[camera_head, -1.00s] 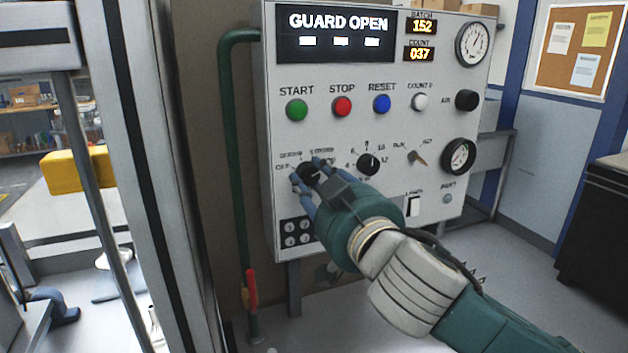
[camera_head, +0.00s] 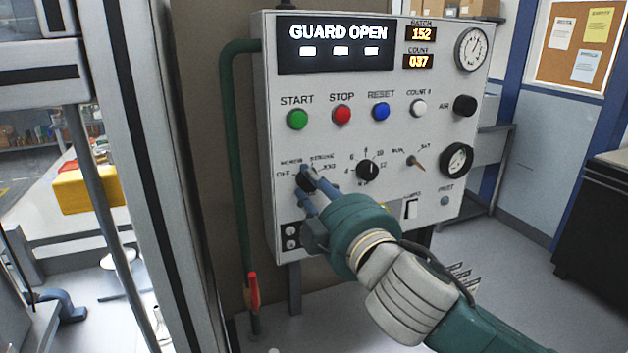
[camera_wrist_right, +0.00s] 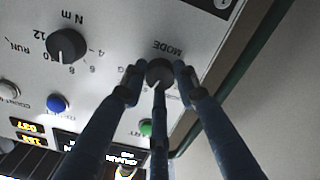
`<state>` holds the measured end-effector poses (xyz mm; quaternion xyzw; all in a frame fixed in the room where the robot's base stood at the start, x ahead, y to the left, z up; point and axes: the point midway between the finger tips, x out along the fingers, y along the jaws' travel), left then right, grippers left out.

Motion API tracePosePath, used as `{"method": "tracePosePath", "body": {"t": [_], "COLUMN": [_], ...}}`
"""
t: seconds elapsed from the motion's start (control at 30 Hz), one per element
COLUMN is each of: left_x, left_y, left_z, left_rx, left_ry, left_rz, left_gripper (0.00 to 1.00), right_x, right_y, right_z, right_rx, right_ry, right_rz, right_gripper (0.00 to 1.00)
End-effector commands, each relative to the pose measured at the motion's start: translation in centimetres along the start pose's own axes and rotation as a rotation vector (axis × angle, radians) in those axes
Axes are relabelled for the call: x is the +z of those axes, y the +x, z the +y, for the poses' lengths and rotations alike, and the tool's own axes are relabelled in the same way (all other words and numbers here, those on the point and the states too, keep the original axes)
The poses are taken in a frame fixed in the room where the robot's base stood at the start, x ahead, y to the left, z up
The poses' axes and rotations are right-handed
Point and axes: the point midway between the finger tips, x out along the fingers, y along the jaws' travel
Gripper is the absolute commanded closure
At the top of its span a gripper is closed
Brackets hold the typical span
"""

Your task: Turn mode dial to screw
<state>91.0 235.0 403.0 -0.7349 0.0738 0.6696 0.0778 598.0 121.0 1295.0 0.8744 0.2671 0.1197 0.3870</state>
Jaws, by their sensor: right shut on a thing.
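The mode dial (camera_head: 304,184) is a black knob at the lower left of the light grey control panel (camera_head: 330,150). In the right wrist view the mode dial (camera_wrist_right: 160,72) shows upside down with its MODE label, and a white pointer mark points down and slightly left. My right gripper (camera_head: 309,182) is shut on the dial, with blue fingers around its rim. In the right wrist view, fingers of the right gripper (camera_wrist_right: 158,78) stand on both sides of the knob. The fingers hide part of the dial and its labels in the head view. My left gripper is not in view.
A numbered black dial (camera_head: 368,170) sits right of the mode dial. Green START (camera_head: 297,118), red STOP (camera_head: 342,115) and blue RESET (camera_head: 380,112) buttons sit above. A display (camera_head: 337,46) reads GUARD OPEN. A green pipe (camera_head: 231,180) runs down the panel's left side.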

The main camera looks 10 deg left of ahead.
Motion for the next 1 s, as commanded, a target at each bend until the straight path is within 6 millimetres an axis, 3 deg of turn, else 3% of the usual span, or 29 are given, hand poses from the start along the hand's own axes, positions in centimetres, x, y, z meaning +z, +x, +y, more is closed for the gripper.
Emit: {"method": "tracePosePath", "body": {"t": [0.5,1.0], "left_x": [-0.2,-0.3], "left_y": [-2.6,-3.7], "left_z": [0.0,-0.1], "left_rx": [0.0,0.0], "left_ry": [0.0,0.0], "left_rz": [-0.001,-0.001], "left_gripper": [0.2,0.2], "right_x": [0.3,0.4], "right_y": [0.0,0.1], "right_z": [-0.1,0.0], "right_rx": [-0.008,-0.008], "right_ry": [-0.472,-0.715], "right_rz": [-0.009,-0.01], "right_gripper": [0.97,0.97]}}
